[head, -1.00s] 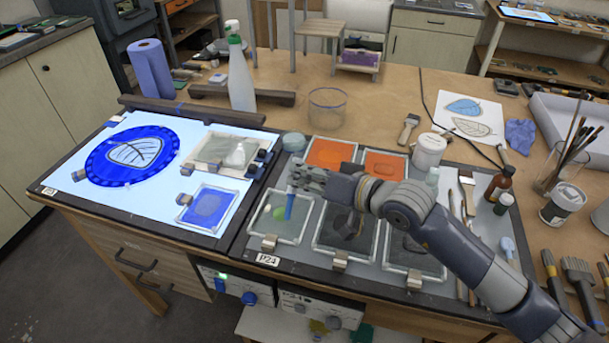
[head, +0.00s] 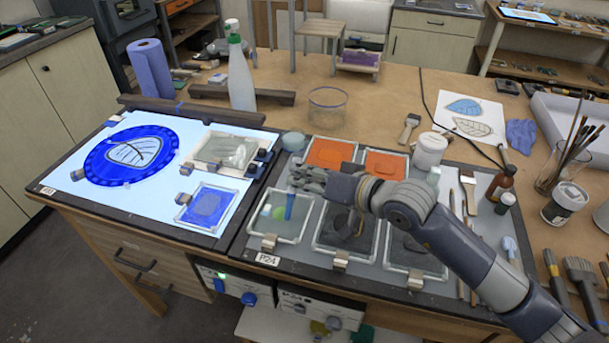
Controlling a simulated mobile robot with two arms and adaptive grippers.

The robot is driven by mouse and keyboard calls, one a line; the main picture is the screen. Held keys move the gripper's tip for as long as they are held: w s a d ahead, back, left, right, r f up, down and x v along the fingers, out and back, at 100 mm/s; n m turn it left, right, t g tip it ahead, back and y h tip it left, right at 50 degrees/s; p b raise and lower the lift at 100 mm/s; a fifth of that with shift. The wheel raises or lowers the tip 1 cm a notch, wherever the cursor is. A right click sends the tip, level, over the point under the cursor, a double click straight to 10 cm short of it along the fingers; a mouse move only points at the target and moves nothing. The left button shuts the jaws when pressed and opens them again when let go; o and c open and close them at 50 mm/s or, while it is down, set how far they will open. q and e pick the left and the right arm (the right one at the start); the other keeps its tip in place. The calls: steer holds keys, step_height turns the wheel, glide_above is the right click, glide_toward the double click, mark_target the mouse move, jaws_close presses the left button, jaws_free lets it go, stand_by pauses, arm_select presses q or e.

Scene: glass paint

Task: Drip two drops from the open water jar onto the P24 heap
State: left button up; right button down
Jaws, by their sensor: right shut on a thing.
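My right gripper (head: 297,178) is shut on a slim blue tool (head: 289,206), upright above the left front glass plate (head: 298,232); I cannot tell whether its tip touches the plate. This plate lies behind the P24 label (head: 268,259). A green patch (head: 265,211) and a paler patch beside it show on it; I cannot tell which is the P24 heap, and the tool partly covers this area. A clear, open-looking glass vessel (head: 328,107) stands behind the plates, and a small pale teal jar (head: 294,141) stands nearer; I cannot tell which is the water jar. My left gripper is out of view.
Orange plates (head: 330,153) lie behind my gripper, dark plates (head: 408,250) under my arm. A white jar (head: 430,150) stands behind my wrist. A lit panel (head: 145,200) is at left, a spray bottle (head: 240,82) behind it. Brushes (head: 468,190) and bottles are at right.

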steer(key=shift+f+b, duration=0.2)
steer(key=shift+b, duration=0.25)
stand_by(0.8)
steer(key=shift+r, duration=0.1)
steer(key=shift+r, duration=1.1)
steer(key=shift+w+a+f+b, duration=0.1)
steer(key=shift+w+a+b, duration=0.4)
steer(key=shift+a+b, duration=0.3)
steer(key=shift+w+a, duration=0.45)
steer(key=shift+a, duration=0.2)
steer(key=shift+b, duration=0.3)
